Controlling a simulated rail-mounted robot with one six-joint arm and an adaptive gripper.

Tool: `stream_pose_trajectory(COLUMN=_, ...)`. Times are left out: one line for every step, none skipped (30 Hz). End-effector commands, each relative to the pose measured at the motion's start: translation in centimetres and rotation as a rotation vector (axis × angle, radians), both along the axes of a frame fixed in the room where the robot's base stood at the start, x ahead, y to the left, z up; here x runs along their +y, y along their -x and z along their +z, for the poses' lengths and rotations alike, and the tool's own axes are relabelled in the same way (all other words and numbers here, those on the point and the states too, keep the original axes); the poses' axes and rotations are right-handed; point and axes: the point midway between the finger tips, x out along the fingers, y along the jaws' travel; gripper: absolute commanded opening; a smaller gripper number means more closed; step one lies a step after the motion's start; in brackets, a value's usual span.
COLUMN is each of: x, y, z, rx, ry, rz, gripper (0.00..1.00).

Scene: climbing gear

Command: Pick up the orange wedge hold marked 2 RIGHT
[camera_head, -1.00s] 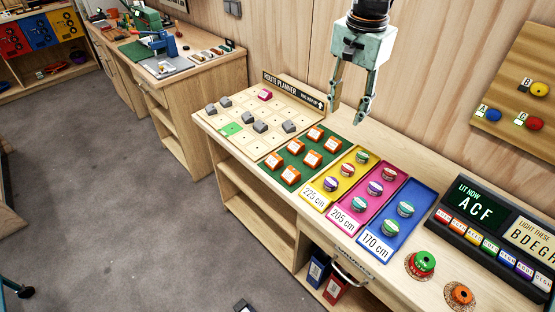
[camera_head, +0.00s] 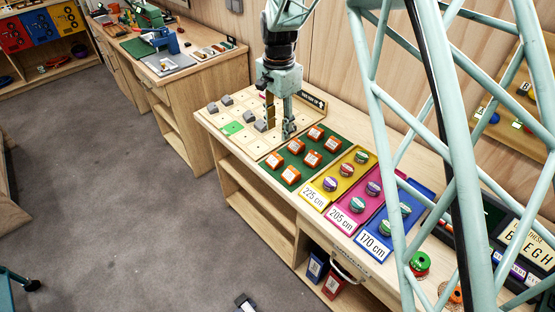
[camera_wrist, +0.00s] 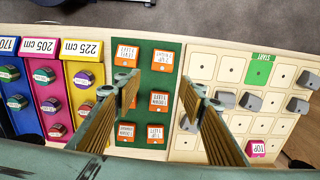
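Several orange wedge holds with white labels sit in two columns on a green mat (camera_head: 284,154). One orange hold (camera_head: 312,159) is near its middle. In the wrist view the holds show too, such as this orange hold (camera_wrist: 159,101); the labels are upside down and too small to tell surely which is 2 RIGHT. My gripper (camera_head: 279,127) is open and empty, pointing down above the border of the route planner board and the green mat. In the wrist view its fingers (camera_wrist: 160,95) stand apart, with the right column of holds between them.
The route planner board (camera_head: 257,144) holds several grey wedges (camera_head: 212,108) and a green start square. Yellow, magenta and blue trays (camera_head: 318,192) with round holds lie to the right of the mat. A pink TOP hold (camera_wrist: 255,148) shows in the wrist view.

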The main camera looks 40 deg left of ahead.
Motion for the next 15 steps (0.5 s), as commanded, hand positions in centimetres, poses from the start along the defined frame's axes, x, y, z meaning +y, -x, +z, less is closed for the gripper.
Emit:
stream_pose_trajectory(x=0.53, y=0.32, z=-0.38, rx=0.001, ry=0.002, rz=-0.001, gripper=0.38)
stream_pose_trajectory(x=0.74, y=0.44, z=-0.57, rx=0.003, ry=0.002, rz=-0.002, gripper=0.38)
stream_pose_trajectory(x=0.95, y=0.56, z=-0.74, rx=0.004, ry=0.003, rz=-0.003, gripper=0.38)
stream_pose_trajectory(x=1.07, y=0.61, z=-0.83, rx=0.004, ry=0.003, rz=-0.004, gripper=0.38)
stream_pose_trajectory(x=1.16, y=0.66, z=-0.89, rx=0.004, ry=0.003, rz=-0.004, gripper=0.38)
stream_pose_trajectory(x=1.23, y=0.69, z=-0.94, rx=0.004, ry=0.003, rz=-0.005, gripper=0.38)
stream_pose_trajectory(x=1.27, y=0.71, z=-0.96, rx=0.004, ry=0.003, rz=-0.005, gripper=0.38)
stream_pose_trajectory(x=1.28, y=0.71, z=-0.97, rx=0.004, ry=0.003, rz=-0.005, gripper=0.38)
stream_pose_trajectory(x=1.28, y=0.71, z=-0.97, rx=0.004, ry=0.003, rz=-0.005, gripper=0.38)
stream_pose_trajectory(x=1.28, y=0.71, z=-0.97, rx=0.004, ry=0.003, rz=-0.005, gripper=0.38)
stream_pose_trajectory(x=1.27, y=0.72, z=-0.97, rx=0.004, ry=0.003, rz=-0.005, gripper=0.38)
stream_pose_trajectory(x=1.27, y=0.72, z=-0.97, rx=0.004, ry=0.003, rz=-0.005, gripper=0.38)
stream_pose_trajectory(x=1.26, y=0.72, z=-0.97, rx=0.004, ry=0.003, rz=-0.005, gripper=0.38)
stream_pose_trajectory(x=1.26, y=0.72, z=-0.97, rx=0.004, ry=0.003, rz=-0.005, gripper=0.38)
stream_pose_trajectory(x=1.26, y=0.72, z=-0.98, rx=0.004, ry=0.003, rz=-0.005, gripper=0.38)
